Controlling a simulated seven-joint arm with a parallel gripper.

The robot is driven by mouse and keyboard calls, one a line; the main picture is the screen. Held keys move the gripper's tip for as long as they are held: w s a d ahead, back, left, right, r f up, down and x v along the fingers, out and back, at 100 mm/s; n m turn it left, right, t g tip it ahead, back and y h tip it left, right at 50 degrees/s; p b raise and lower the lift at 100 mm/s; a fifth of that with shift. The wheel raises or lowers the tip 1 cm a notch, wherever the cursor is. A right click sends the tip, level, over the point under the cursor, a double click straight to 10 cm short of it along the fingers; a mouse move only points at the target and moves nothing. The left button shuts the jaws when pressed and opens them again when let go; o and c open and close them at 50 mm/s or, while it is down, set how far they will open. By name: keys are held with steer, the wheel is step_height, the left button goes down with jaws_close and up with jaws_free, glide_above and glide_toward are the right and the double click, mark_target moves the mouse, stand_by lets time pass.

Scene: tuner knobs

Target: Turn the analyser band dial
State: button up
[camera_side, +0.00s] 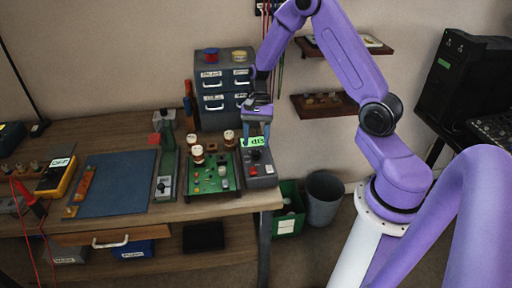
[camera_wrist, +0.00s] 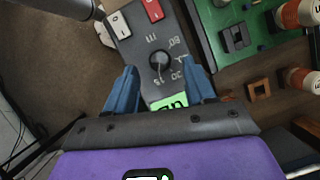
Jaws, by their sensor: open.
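The analyser is a dark grey box (camera_side: 262,176) at the right end of the bench, with a green display (camera_side: 254,141). In the wrist view its panel (camera_wrist: 135,38) carries a round black dial (camera_wrist: 159,61) with white marks such as 15, 30 and 60 around it. My gripper (camera_wrist: 160,68) is open, its two blue fingers to the left and right of the dial with gaps on both sides. In the side view my gripper (camera_side: 257,122) points down over the box's rear part; the dial is not clear there. Fingertip height over the panel is hard to judge.
A red switch (camera_wrist: 153,10) and a white one (camera_wrist: 118,25) sit on the same panel. A green circuit board (camera_side: 212,174) with several copper-and-white coils stands close to its left. Grey drawers (camera_side: 222,80) stand behind. The bench edge is close on the right.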

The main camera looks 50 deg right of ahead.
mark_target(256, 151)
steer(key=shift+x, duration=1.6)
jaws_close()
steer(key=shift+n, duration=0.3)
steer(key=n+g+h, duration=0.1)
steer(key=n, duration=0.3)
steer(key=shift+w+a, duration=0.1)
steer(key=shift+w, duration=0.05)
steer(key=n+g+h, duration=0.1)
steer(key=n+h, duration=0.1)
steer(key=n, duration=0.3)
